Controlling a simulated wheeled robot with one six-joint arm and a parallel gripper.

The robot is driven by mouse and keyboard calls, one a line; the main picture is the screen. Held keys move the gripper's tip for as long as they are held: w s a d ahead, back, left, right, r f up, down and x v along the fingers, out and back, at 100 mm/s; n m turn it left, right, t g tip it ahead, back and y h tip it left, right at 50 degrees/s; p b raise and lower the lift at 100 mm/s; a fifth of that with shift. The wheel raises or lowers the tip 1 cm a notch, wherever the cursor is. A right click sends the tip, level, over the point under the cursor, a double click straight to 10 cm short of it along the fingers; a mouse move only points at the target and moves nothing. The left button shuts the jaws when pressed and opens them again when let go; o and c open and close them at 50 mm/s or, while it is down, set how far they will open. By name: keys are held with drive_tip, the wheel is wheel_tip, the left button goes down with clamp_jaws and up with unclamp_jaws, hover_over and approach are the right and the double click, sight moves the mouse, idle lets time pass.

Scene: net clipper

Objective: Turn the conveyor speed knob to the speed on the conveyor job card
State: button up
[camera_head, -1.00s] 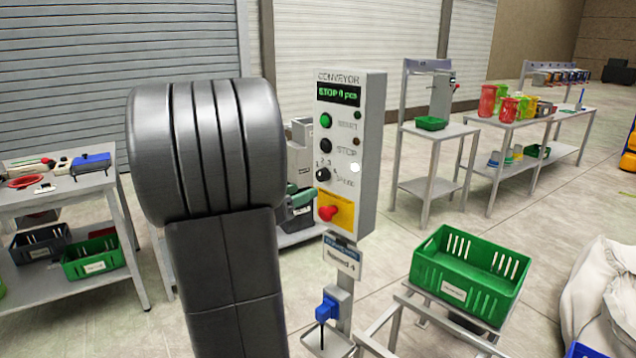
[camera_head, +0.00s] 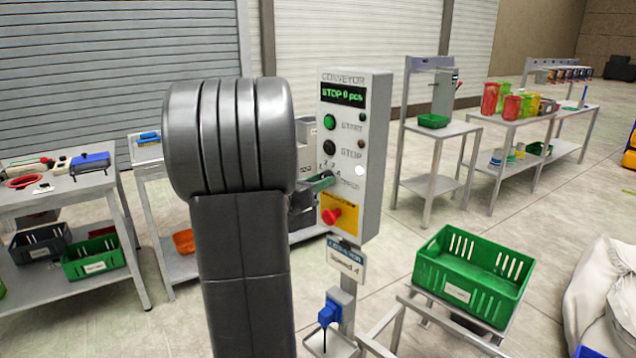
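The grey conveyor control box (camera_head: 374,150) stands upright in the middle. Its display (camera_head: 342,95) reads "STOP 0 pcs". The speed knob sits below the green START button (camera_head: 329,122) and the dark STOP button (camera_head: 329,148). The numbers 2 and 3 show above the knob. My gripper (camera_head: 325,182), with a green finger, reaches in from the left at the knob and covers it, so its pointer is hidden. I cannot tell whether the fingers are closed on it. The job card (camera_head: 346,263) below the box reads "Speed 4".
A red emergency stop (camera_head: 332,215) on a yellow plate sits just below my gripper. A blue item (camera_head: 328,312) hangs under the card. A green crate (camera_head: 470,276) stands at the right on a frame. Workbenches stand left and back right. My arm blocks the centre left.

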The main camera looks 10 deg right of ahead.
drive_tip(key=c, duration=0.4)
drive_tip(key=shift+f+m+b, duration=0.15)
drive_tip(key=shift+m+b, duration=0.15)
drive_tip(key=shift+b, duration=0.25)
drive_tip(key=m+b, duration=0.7)
drive_tip(key=b, duration=0.4)
drive_tip(key=shift+b, duration=0.35)
drive_tip(key=shift+m, duration=0.3)
drive_tip(key=o, duration=1)
